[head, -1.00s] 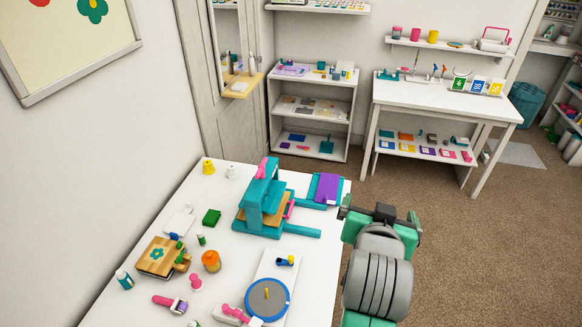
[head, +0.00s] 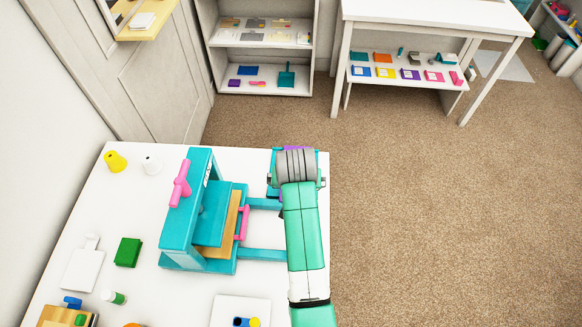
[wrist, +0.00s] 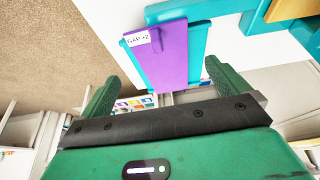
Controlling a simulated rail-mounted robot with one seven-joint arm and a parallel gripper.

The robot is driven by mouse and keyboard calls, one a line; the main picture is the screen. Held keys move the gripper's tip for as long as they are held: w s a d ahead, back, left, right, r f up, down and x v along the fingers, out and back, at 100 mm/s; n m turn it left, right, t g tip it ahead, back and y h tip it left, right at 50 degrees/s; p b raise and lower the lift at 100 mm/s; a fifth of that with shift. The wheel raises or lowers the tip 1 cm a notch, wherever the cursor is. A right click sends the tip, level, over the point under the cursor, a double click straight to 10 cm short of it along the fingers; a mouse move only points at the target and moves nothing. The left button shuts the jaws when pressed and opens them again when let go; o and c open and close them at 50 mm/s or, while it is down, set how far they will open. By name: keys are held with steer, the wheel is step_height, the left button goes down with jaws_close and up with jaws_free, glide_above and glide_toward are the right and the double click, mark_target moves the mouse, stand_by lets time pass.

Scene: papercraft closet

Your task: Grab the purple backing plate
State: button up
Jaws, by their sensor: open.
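The purple backing plate (wrist: 161,58) lies on a teal platform (wrist: 199,42) in the wrist view. It has a small raised purple tab and a white label at one corner. My gripper (wrist: 158,85) is open, with its green fingers spread on either side of the plate's near end; the plate is not gripped. Whether the fingertips are level with the plate I cannot tell. In the head view a sliver of the plate (head: 297,148) shows behind my wrist, and my arm hides the rest. The teal press (head: 205,215) with pink handles stands to the left.
A shelf unit (head: 262,105) and a white desk (head: 430,22) stand behind. Open carpet lies to the right.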

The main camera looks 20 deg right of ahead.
steer(key=b+x, duration=0.1)
steer(key=x, duration=0.2)
steer(key=w+b+x, duration=0.1)
steer(key=b+x, duration=0.1)
steer(key=x, duration=0.2)
steer(key=shift+w+d+r, duration=0.1)
steer(key=shift+d+r, duration=0.05)
steer(key=c, duration=1)
steer(key=shift+o, duration=0.2)
steer(key=shift+r, duration=0.1)
